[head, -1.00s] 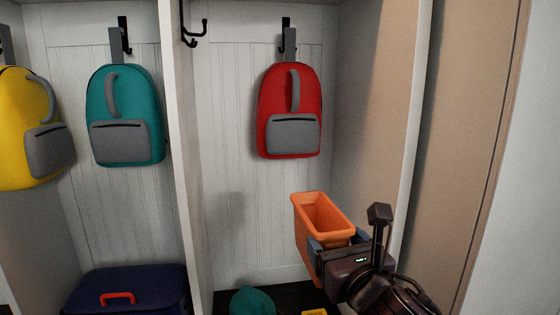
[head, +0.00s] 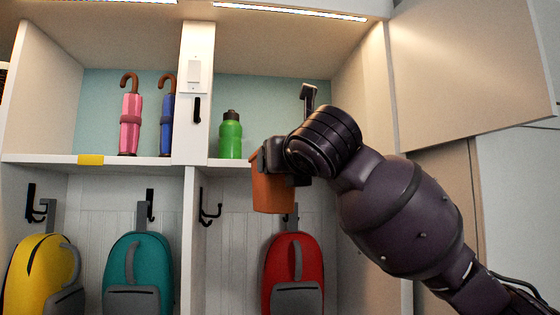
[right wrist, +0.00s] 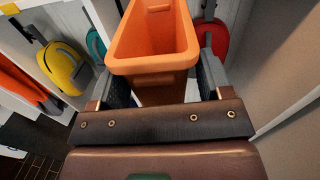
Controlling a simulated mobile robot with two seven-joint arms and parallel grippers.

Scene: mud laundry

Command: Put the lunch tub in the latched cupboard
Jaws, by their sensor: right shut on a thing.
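The orange lunch tub (head: 272,194) hangs in my right gripper (head: 274,160), just below the upper shelf's front edge in the head view. In the right wrist view the tub (right wrist: 153,66) sits between the two fingers of the right gripper (right wrist: 158,78), open top showing and empty as far as I see. The upper right cupboard compartment (head: 275,95) stands open, with a wide door panel (head: 470,75) swung out to the right. My right forearm hides part of that compartment's right side. My left gripper is not in view.
A green bottle (head: 230,136) stands at the left of the upper right compartment. A white divider (head: 195,130) with a black handle separates it from pink (head: 130,122) and blue (head: 167,125) umbrellas. Backpacks hang below, including a red one (head: 293,268).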

